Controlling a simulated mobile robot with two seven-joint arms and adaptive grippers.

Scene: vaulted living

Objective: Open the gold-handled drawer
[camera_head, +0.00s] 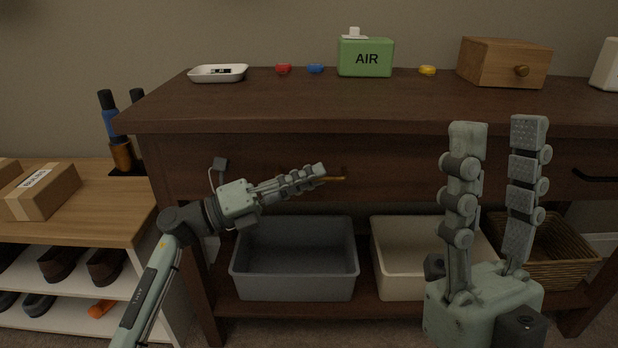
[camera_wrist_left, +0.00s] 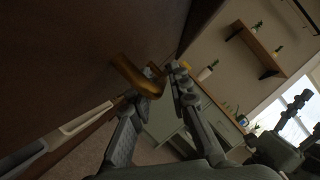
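The gold handle (camera_head: 333,179) sticks out of the front of a closed-looking drawer (camera_head: 375,172) in the dark wooden console. My left gripper (camera_head: 318,171) is at this handle, its fingers covering the handle's left part. In the left wrist view the curved gold handle (camera_wrist_left: 138,76) comes off the dark drawer front, and its end lies at the fingers of my left gripper (camera_wrist_left: 167,70). The fingers lie close together at the tips; whether they press on the handle I cannot tell. My right gripper (camera_head: 500,128) points upward, fingers apart and empty, in front of the console's right half.
A grey bin (camera_head: 294,262), a cream bin (camera_head: 397,262) and a basket (camera_head: 560,258) stand below. A shoe bench (camera_head: 110,198) stands at left.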

